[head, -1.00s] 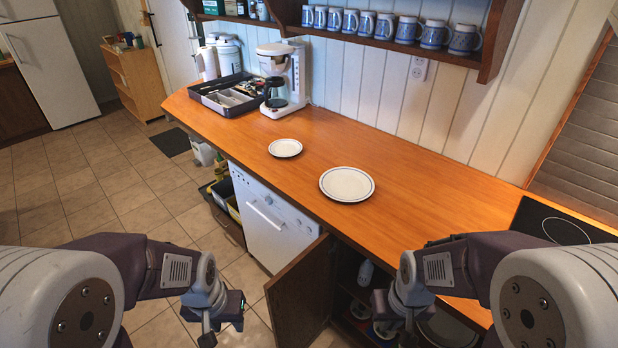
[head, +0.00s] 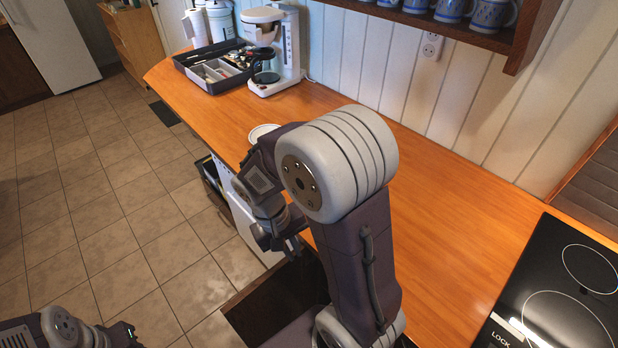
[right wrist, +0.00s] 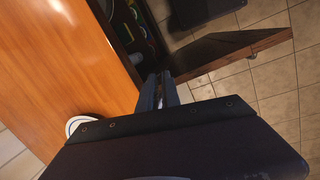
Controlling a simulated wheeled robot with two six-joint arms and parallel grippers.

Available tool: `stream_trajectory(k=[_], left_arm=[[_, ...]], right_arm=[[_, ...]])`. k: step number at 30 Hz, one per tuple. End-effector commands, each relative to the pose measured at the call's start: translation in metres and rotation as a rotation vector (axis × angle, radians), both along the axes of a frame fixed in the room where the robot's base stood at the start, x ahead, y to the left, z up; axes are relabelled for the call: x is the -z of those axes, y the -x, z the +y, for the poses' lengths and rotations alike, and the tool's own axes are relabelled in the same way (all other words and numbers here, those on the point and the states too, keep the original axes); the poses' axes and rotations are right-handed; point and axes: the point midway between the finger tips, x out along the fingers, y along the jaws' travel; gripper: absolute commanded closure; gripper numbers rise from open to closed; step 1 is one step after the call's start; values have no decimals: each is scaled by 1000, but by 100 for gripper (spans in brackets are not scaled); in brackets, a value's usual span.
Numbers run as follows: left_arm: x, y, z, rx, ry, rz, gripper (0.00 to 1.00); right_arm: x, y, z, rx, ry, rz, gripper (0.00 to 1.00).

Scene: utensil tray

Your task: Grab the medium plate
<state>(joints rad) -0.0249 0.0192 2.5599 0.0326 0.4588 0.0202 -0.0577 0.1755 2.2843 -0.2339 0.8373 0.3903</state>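In the head view, the rim of a white plate (head: 262,131) shows on the wooden counter, mostly hidden behind my right arm. The larger white plate seen earlier is hidden behind that arm. A white plate edge (right wrist: 82,124) shows in the right wrist view, partly covered by my gripper body; I cannot tell which plate it is. My right gripper (head: 284,243) points down near the counter's front edge, apart from the plates. Its fingers (right wrist: 160,92) look close together and empty. My left gripper (head: 124,336) is at the bottom left, mostly cut off.
The wooden counter (head: 440,200) is clear on the right up to the black cooktop (head: 560,285). A utensil tray (head: 212,70) and coffee maker (head: 275,50) stand at the far left end.

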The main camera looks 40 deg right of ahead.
Motion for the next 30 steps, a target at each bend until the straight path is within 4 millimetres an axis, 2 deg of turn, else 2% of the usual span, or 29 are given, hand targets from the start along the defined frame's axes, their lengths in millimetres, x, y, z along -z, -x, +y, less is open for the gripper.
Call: stream_trajectory(k=[8, 14, 18, 21, 25, 30], left_arm=[[-12, 0, 0, 0, 0, 0, 64], [-24, 0, 0, 0, 0, 0, 64], [-36, 0, 0, 0, 0, 0, 64], [-42, 0, 0, 0, 0, 0, 64], [-44, 0, 0, 0, 0, 0, 64], [-44, 0, 0, 0, 0, 0, 64]], right_arm=[[-26, -45, -44, 58, 332, 122, 93], [-42, -97, -65, 76, 659, 139, 93], [-38, -135, -60, 42, 904, 115, 93], [-24, -148, -50, -3, 1007, 106, 93], [-13, -153, -43, -38, 1059, 102, 93], [-10, -153, -45, -41, 1065, 101, 93]])
